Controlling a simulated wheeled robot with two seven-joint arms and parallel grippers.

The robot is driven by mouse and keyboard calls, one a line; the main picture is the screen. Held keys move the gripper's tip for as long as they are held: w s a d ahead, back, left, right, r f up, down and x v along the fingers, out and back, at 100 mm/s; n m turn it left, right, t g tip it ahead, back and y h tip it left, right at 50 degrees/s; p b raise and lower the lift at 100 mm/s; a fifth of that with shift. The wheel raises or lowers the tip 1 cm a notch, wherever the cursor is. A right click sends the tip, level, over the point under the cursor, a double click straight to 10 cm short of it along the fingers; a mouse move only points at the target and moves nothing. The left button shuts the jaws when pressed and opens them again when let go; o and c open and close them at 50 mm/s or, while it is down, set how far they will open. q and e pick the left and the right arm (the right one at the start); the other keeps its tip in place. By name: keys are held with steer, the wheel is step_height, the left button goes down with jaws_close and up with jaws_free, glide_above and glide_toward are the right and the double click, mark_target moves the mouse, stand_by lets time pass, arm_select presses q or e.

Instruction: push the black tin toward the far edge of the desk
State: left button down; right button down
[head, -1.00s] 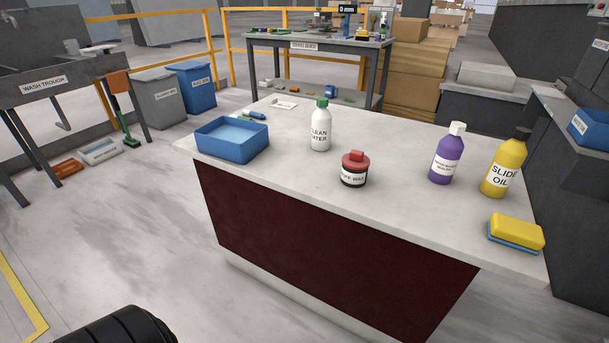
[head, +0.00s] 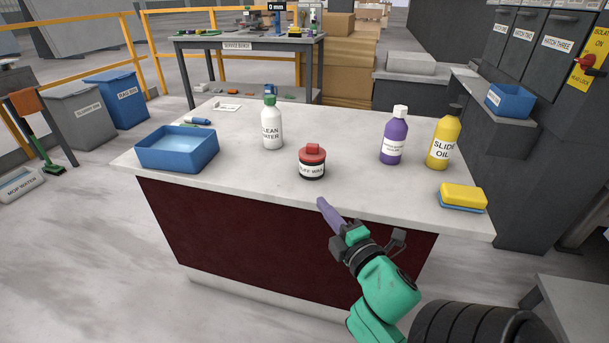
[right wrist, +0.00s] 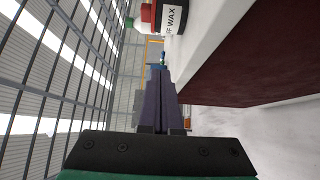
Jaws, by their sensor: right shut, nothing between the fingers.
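The black tin (head: 312,170) has a white label reading BUFF WAX and a red lid. It stands upright on the pale stone desk (head: 250,177), close to the near edge. In the right wrist view the tin (right wrist: 172,18) shows at the top, with part of it cut off. My right gripper (head: 321,203) has purple fingers, shut and empty. It is just in front of the tin, near the desk's near edge, apart from the tin. The fingers (right wrist: 160,85) also show closed together in the right wrist view. My left gripper is not in view.
A white bottle (head: 272,128) stands behind and left of the tin. A blue basin (head: 177,148) is at the left. A purple bottle (head: 393,140), a yellow oil bottle (head: 443,142) and a yellow sponge (head: 463,196) are at the right. The desk right behind the tin looks clear.

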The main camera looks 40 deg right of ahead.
glide_toward(303, 165)
steer(key=w+a, duration=0.2)
steer(key=w, duration=0.1)
steer(key=shift+w+r, duration=0.15)
steer(key=shift+w, duration=0.1)
steer(key=shift+w+d, duration=0.3)
steer(key=shift+d, duration=0.3)
steer(key=shift+w+d, duration=0.35)
steer(key=shift+d, duration=0.3)
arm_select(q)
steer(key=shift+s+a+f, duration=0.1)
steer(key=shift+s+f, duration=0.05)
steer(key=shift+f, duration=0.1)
arm_select(e)
steer(key=shift+w+d, duration=0.25)
steer(key=shift+d, duration=0.2)
